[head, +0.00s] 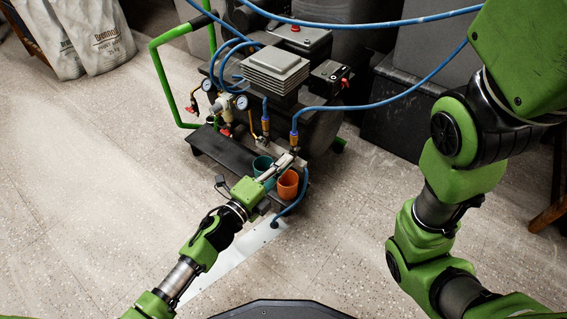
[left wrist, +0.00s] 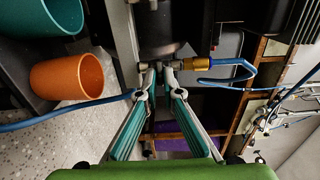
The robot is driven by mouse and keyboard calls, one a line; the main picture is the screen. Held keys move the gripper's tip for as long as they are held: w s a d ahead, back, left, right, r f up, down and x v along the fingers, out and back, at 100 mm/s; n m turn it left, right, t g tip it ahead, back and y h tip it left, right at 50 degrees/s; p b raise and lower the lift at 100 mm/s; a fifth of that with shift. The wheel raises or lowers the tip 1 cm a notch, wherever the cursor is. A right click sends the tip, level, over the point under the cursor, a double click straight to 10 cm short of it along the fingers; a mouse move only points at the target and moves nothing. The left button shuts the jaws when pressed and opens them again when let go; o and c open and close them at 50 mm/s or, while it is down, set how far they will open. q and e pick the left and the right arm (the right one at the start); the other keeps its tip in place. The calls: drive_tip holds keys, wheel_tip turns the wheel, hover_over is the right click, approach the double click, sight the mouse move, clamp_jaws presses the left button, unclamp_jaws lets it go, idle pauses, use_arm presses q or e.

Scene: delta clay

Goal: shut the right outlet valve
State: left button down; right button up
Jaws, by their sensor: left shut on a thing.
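The right outlet valve (head: 294,139) is at the front of the compressor, with a brass coupling and a blue hose rising from it. In the left wrist view its brass coupling (left wrist: 182,64) lies just right of my fingertips. My left gripper (head: 291,156) reaches in from the lower left. In the left wrist view its fingers (left wrist: 159,70) converge at the valve and are shut on its handle, which they mostly hide. The handle's exact angle cannot be told. The left outlet (head: 265,128) stands to the left with its own blue hose. My right gripper is out of view.
An orange cup (head: 288,186) and a teal cup (head: 263,166) stand close by my left gripper. Two gauges (head: 241,102) and a green handle frame (head: 158,70) are on the left. Blue hoses cross above.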

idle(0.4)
use_arm(q)
drive_tip(key=c, duration=2.2)
unclamp_jaws()
drive_tip(key=v, duration=1.2)
drive_tip(key=shift+d, duration=0.1)
